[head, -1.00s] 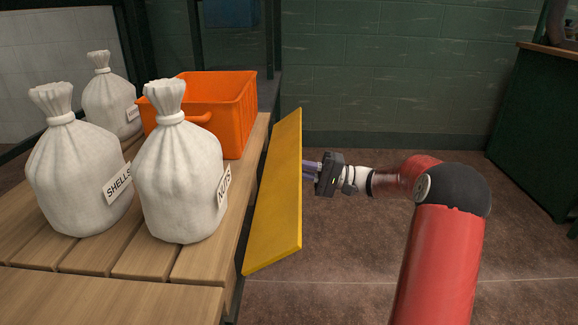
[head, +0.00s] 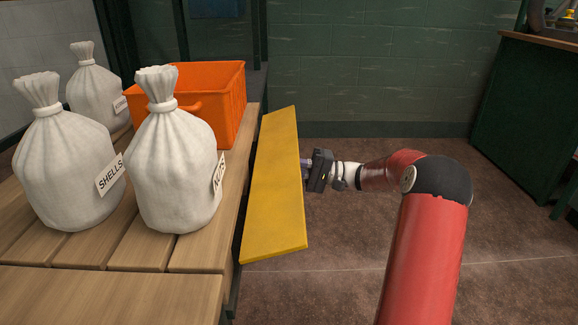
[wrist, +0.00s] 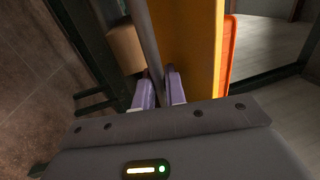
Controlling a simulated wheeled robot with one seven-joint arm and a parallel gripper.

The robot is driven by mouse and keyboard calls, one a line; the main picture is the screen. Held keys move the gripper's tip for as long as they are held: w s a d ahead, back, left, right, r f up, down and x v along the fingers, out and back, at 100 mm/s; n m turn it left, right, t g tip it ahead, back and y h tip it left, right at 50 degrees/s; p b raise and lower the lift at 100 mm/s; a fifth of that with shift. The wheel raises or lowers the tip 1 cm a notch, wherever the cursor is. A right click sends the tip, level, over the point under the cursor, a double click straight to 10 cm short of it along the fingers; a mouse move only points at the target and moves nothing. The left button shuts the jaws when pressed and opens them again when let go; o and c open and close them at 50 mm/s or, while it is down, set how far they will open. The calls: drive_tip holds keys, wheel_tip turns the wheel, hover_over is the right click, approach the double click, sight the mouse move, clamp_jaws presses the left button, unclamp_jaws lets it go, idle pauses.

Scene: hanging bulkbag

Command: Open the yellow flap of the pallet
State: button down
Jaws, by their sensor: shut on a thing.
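The yellow flap (head: 273,190) is a long flat board along the right side of the wooden pallet (head: 195,258). It leans outward, with its outer edge to the right. My gripper (head: 305,171) is at the flap's outer edge, about midway along it. The flap's underside is hidden in the head view.
White sacks (head: 172,165) labelled with tags and an orange crate (head: 215,110) stand on the pallet. A dark green wall (head: 380,70) is behind, and a green bench (head: 530,110) is at the right. The floor (head: 340,240) right of the flap is clear.

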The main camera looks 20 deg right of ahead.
drive_tip(key=c, duration=1.8)
unclamp_jaws()
drive_tip(key=shift+d, duration=0.1)
drive_tip(key=v, duration=0.7)
drive_tip(key=shift+s+d+p, duration=0.1)
drive_tip(key=shift+d+p, duration=0.15)
drive_tip(key=shift+p, duration=0.15)
drive_tip(key=shift+d, duration=0.1)
